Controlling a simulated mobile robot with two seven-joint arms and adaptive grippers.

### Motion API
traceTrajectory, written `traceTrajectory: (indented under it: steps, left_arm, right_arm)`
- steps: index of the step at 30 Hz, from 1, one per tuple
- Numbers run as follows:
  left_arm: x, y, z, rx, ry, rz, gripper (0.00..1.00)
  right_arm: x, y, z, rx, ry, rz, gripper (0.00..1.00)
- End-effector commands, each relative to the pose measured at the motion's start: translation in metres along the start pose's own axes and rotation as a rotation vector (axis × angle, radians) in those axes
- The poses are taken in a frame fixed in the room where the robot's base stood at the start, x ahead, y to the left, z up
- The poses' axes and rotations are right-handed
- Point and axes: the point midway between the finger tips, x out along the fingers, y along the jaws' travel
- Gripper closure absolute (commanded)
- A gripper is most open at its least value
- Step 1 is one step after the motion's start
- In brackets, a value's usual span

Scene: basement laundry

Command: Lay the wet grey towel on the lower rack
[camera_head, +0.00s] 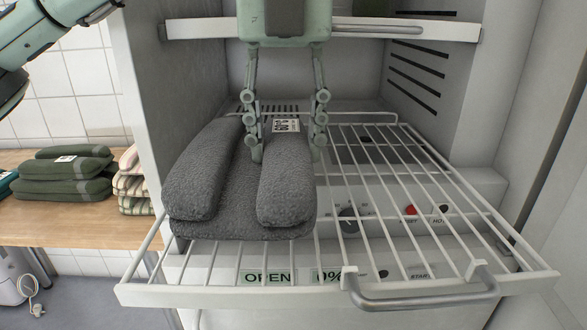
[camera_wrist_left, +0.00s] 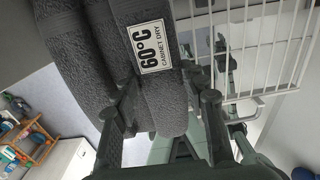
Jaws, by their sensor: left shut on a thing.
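The grey towel (camera_head: 240,205) is a folded bundle with two thick rolls on top, and it appears to rest on the left part of the lower rack (camera_head: 420,190). The rack is a white wire shelf, pulled out of the cabinet. My left gripper (camera_head: 287,152) comes down from above with one finger on each side of the right-hand roll, shut on it. In the left wrist view the towel (camera_wrist_left: 75,60) carries a white label reading 60°C cabinet dry, between the fingers (camera_wrist_left: 162,95). The towel's underside is hidden. My right gripper does not show.
A white upper shelf (camera_head: 400,28) crosses the cabinet above the rack. The rack's right half is bare, with a grey handle (camera_head: 420,298) at its front. Green towels (camera_head: 65,175) and a striped pile (camera_head: 132,183) lie on a wooden counter (camera_head: 70,220) at left.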

Motion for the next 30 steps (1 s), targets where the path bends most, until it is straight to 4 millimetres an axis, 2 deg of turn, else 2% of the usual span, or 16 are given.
traceTrajectory:
  steps: [10, 22, 23, 27, 30]
  left_arm:
    - [0.04, 0.0, 0.0, -0.001, 0.0, 0.0, 1.0]
    - [0.045, 0.0, 0.0, -0.001, -0.001, -0.001, 1.0]
    - [0.044, 0.0, 0.0, -0.001, -0.001, -0.001, 0.55]
    - [0.044, 0.0, 0.0, -0.001, -0.001, -0.001, 0.38]
    - [0.044, 0.0, 0.0, -0.001, -0.001, -0.001, 0.37]
  right_arm:
    - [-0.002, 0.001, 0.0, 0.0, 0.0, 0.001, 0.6]
    - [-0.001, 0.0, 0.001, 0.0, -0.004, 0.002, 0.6]
    - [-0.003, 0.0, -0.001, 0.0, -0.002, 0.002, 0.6]
    - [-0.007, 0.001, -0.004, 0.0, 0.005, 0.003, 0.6]
    - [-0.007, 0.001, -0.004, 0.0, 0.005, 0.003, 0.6]
